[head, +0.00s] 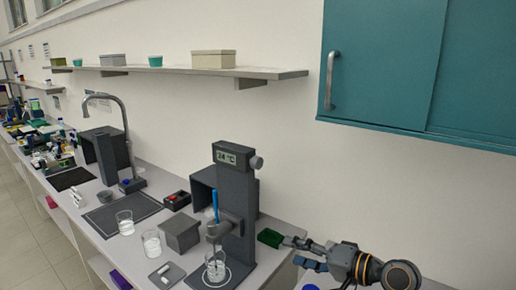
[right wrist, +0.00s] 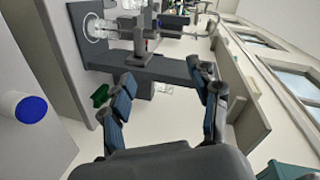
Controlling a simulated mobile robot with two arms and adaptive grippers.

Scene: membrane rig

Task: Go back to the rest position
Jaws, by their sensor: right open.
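My right gripper (head: 292,251) is in the lower right of the head view, its arm coming in from the right. Its fingers are apart with nothing between them. In the right wrist view the spread blue-padded fingers (right wrist: 165,80) point toward the grey rig. The rig (head: 237,190) is a dark grey tower with a 24 °C display, left of my gripper. A glass beaker (head: 215,266) stands on its base, below a clamp holding a blue stick (head: 215,203). A green block (head: 269,238) lies just left of my fingertips. My left gripper is not in view.
Two beakers (head: 151,243), a grey container (head: 181,235) and a sink with a tall tap (head: 123,120) are left of the rig. A teal cupboard (head: 420,70) hangs above my right arm. A wall shelf (head: 170,70) holds boxes. A blue-capped white cylinder (right wrist: 30,108) is at the wrist view's left.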

